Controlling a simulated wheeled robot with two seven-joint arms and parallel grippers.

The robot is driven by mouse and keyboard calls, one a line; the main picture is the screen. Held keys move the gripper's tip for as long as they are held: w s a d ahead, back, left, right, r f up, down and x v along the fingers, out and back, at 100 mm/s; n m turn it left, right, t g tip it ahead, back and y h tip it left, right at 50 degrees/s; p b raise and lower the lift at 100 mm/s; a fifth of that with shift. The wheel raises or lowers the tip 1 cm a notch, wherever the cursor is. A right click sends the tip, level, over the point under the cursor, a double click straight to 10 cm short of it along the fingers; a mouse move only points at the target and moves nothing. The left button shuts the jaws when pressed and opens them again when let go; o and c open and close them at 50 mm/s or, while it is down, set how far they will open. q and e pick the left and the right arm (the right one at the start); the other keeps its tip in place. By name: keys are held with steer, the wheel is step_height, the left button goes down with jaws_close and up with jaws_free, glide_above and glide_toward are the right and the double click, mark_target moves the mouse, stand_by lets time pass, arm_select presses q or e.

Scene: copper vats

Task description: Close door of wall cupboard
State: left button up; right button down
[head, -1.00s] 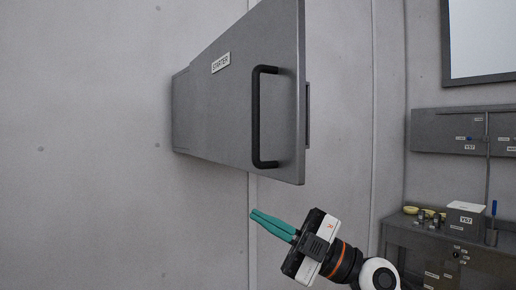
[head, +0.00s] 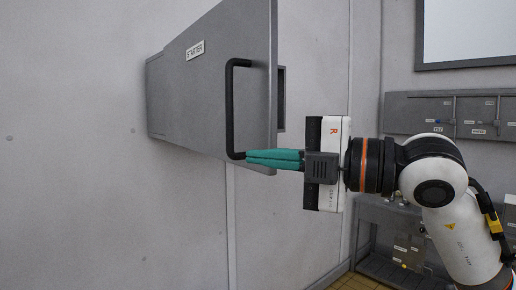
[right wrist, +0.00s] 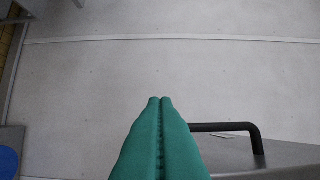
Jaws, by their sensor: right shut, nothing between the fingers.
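The wall cupboard's grey door (head: 222,90) stands open, swung out from the pale wall with its free edge on the right. It carries a small white label and a black bar handle (head: 231,110). The handle also shows in the right wrist view (right wrist: 232,127), right of the fingers, above the door's grey surface (right wrist: 275,155). My right gripper (head: 249,158) has teal fingers pressed together, with nothing between them. Its tips overlap the door's lower right corner in the head view, close to the handle's lower end. I cannot tell whether they touch. My left gripper is out of view.
Grey wall boxes (head: 440,113) hang at the right, below a framed panel (head: 470,30). The wall left of and below the cupboard is bare.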

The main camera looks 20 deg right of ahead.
mark_target(233, 151)
steer(key=w+a+p, duration=0.1)
steer(key=w+p, duration=0.1)
steer(key=w+a+p, duration=0.1)
steer(key=w+p, duration=0.1)
steer(key=w, duration=0.1)
steer(key=w+a+p, duration=0.1)
steer(key=w+p, duration=0.1)
steer(key=p, duration=0.1)
steer(key=shift+w+r, duration=0.1)
steer(key=shift+w, duration=0.3)
steer(key=shift+w+d, duration=0.1)
steer(key=shift+d, duration=0.1)
